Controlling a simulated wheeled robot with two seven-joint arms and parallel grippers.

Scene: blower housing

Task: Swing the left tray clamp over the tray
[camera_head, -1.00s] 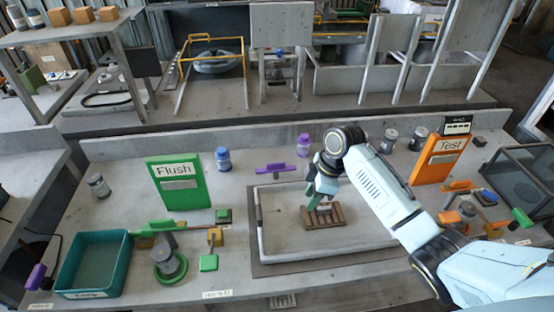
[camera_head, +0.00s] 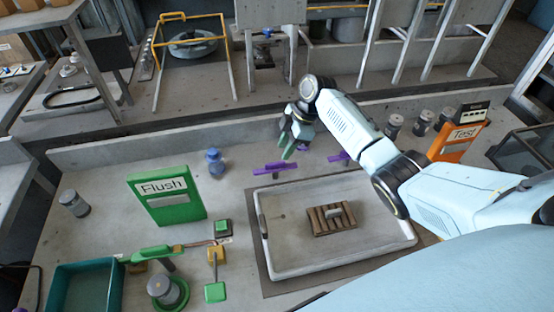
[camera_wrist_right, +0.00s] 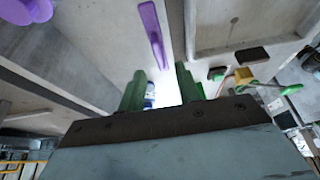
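The left purple tray clamp (camera_head: 275,168) lies just behind the back rim of the pale tray (camera_head: 340,265), its bar running roughly along the rim. A second purple clamp (camera_head: 340,157) is to its right, partly covered by my right arm. My right gripper (camera_head: 291,152) has green fingers and is above and behind the left clamp. In the right wrist view the fingers (camera_wrist_right: 160,90) are apart with nothing between them, and a purple clamp bar (camera_wrist_right: 152,32) lies beyond their tips, apart from them. My left gripper is not in view.
A brown slotted block (camera_head: 332,221) sits inside the tray. The green Flush sign (camera_head: 165,198) and a blue bottle (camera_head: 215,163) stand left of the tray. A teal bin (camera_head: 85,290) is at front left. Grey jars and the orange Test sign (camera_head: 458,140) stand at the right.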

